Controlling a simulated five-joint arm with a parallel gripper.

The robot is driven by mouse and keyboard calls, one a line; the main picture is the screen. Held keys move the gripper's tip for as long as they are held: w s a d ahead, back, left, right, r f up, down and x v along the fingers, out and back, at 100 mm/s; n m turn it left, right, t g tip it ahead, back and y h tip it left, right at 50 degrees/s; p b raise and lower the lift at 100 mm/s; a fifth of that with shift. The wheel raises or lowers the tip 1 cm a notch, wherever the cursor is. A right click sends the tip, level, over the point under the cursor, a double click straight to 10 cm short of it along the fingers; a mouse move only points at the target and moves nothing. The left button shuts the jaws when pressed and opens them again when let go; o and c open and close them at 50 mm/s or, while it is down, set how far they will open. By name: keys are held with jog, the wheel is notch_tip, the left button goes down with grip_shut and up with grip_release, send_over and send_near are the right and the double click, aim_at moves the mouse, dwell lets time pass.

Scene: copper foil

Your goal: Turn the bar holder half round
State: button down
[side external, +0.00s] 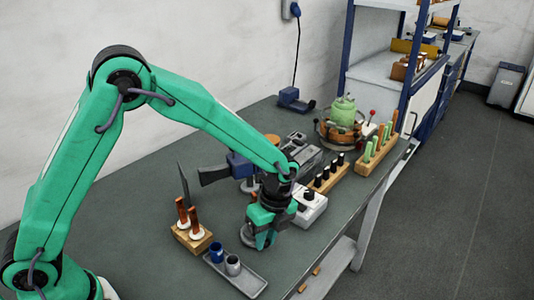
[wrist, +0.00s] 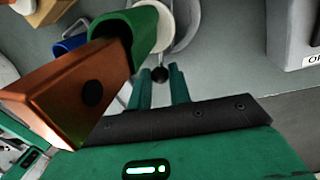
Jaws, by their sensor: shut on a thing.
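My gripper (side external: 262,228) reaches down to the bench and is shut. In the wrist view its two green fingers (wrist: 160,80) close on a small black knob (wrist: 160,74). A grey round piece (side external: 258,240) sits directly below the jaws in the side view, mostly covered by them. I cannot tell which piece is the bar holder. A brown block (wrist: 60,90) with a green sleeve (wrist: 137,28) fills the wrist view's left, close to the camera.
A grey tray (side external: 250,284) with a blue cup (side external: 216,252) and a grey cup (side external: 233,265) lies in front. A white box with a dial (side external: 312,208) stands close on the right. Wooden racks (side external: 328,178) stand farther right.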

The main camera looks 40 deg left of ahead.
jog(key=shift+s+a+m, duration=0.3)
jog(key=shift+s+m, duration=0.4)
jog(key=shift+m, duration=0.7)
jog(key=shift+s+a+m, duration=0.4)
jog(key=shift+s+m, duration=0.05)
jog(key=shift+m, duration=0.65)
jog(key=shift+s+a, duration=0.1)
jog(key=shift+s, duration=0.05)
jog(key=c, duration=1.3)
grip_release()
jog(key=shift+c, duration=0.2)
jog(key=shift+r, duration=0.15)
jog(key=shift+w+r, duration=0.3)
jog(key=shift+r, duration=0.3)
jog(key=shift+w+d+r, duration=0.1)
jog(key=shift+w+r, duration=0.05)
jog(key=shift+r, duration=0.85)
jog(key=shift+w+d+r, duration=0.1)
jog(key=shift+w+r, duration=0.05)
jog(key=shift+r, duration=0.9)
jog(key=shift+w+d+r, duration=0.1)
jog(key=shift+w+r, duration=0.05)
jog(key=shift+r, duration=0.85)
